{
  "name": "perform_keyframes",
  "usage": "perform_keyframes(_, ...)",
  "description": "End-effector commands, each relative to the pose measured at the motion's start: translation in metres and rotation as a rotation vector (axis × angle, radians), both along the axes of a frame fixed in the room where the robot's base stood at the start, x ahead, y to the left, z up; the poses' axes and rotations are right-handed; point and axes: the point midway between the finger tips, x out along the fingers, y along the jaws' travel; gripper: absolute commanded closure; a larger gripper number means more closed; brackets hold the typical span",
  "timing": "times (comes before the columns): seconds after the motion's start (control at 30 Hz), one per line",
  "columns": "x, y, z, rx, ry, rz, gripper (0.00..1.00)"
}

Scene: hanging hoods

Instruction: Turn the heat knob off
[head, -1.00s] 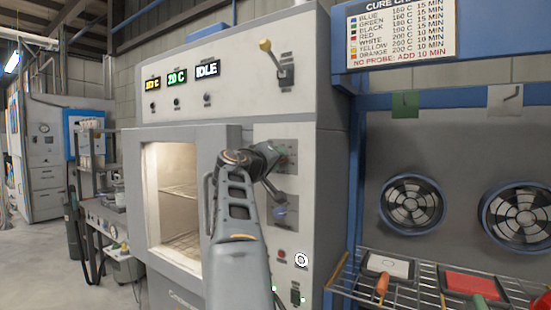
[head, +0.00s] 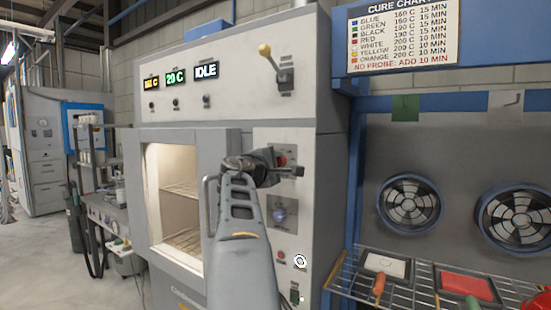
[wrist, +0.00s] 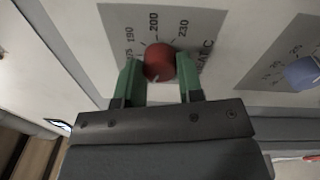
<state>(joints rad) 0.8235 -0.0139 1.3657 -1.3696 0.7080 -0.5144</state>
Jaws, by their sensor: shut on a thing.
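The red heat knob (wrist: 159,62) sits on a grey dial plate (wrist: 118,22) with printed numbers, 190, 200 and 230 among them. A pale mark on the knob points toward the bottom of the wrist view. My gripper (wrist: 160,80) is shut on the knob, with one green finger on each side of it. In the head view a bit of the red knob (head: 281,161) shows beside my gripper (head: 290,170) on the oven's right-hand panel. The dial's lower part is hidden behind my gripper.
A blue knob (head: 280,212) is below the red one, and a red button (head: 281,254) is lower still. A yellow-tipped lever (head: 267,53) is above. The oven door frame (head: 216,140) stands close left; a wire rack (head: 405,283) is at right.

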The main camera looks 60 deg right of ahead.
Motion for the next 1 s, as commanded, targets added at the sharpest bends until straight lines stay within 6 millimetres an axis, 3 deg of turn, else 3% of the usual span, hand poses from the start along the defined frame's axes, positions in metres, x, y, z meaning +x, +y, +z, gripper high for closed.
perform_keyframes(0.6, -0.0005, 0.0000, 0.0043, 0.005, 0.575, 0.001, 0.89)
perform_keyframes(1.0, -0.0004, -0.0001, 0.0023, 0.007, 0.824, 0.001, 0.89)
